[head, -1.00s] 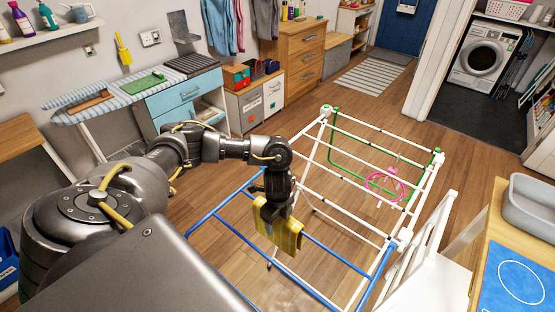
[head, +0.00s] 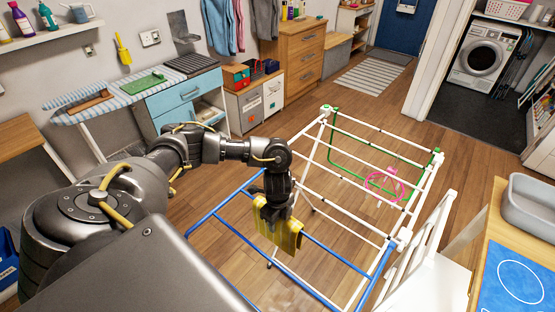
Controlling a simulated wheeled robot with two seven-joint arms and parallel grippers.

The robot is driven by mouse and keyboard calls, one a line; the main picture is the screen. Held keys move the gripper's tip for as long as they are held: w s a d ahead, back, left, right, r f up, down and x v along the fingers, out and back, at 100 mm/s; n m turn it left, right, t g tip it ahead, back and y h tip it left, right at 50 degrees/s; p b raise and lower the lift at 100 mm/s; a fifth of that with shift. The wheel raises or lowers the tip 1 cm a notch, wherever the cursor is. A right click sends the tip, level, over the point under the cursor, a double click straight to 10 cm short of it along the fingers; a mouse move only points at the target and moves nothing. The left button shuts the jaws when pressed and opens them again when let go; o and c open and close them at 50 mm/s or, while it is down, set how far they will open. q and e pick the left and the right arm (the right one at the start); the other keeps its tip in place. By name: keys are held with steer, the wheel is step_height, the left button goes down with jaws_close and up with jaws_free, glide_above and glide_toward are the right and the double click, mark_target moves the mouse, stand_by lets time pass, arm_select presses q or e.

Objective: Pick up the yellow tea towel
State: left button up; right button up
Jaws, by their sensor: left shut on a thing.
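The yellow tea towel (head: 289,239) hangs over a rail at the near, blue end of the drying rack (head: 360,178). It has darker stripes. My left gripper (head: 272,222) points down from above and is shut on the upper part of the towel. The gripper's fingers hide part of the towel and the rail under it. I cannot tell whether the towel is lifted clear of the rail. My right gripper is not in view.
A pink round hanger (head: 385,186) hangs at the rack's far side. A white chair (head: 425,262) and a wooden table (head: 487,262) with a grey basin (head: 530,205) stand at the right. An ironing board (head: 130,97) stands at the left. Floor beyond the rack is clear.

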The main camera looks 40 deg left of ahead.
arm_select(q)
step_height(320, 180, up, 18)
steer(key=p, duration=0.2)
stand_by(0.5)
steer(key=shift+p, duration=0.3)
steer(key=shift+r+p, duration=0.45)
steer(key=shift+p, duration=0.25)
stand_by(0.4)
